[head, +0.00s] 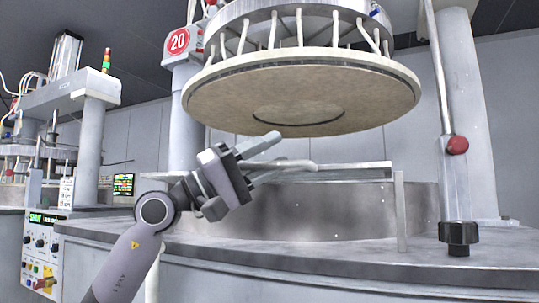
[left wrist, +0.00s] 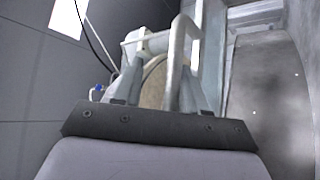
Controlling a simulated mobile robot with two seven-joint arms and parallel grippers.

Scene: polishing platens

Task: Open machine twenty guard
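Machine twenty carries a red round sign with "20" (head: 177,41). Its guard shows as a pale horizontal rail (head: 350,170) on an upright post (head: 399,212), in front of the curved metal wall (head: 345,212). My left gripper (head: 290,153) is at the rail's left end, with its fingers apart. In the left wrist view a pale bent tube (left wrist: 175,62) lies between the fingers of my left gripper (left wrist: 166,85). I cannot tell whether the fingers touch it. My right gripper is not in view.
A large round upper platen (head: 225,98) hangs above the gripper. A rod with a red ball knob (head: 457,145) and a black knob (head: 458,234) stand at the right. Another machine with a control panel (head: 42,243) is at the left. The grey deck (head: 300,253) in front is clear.

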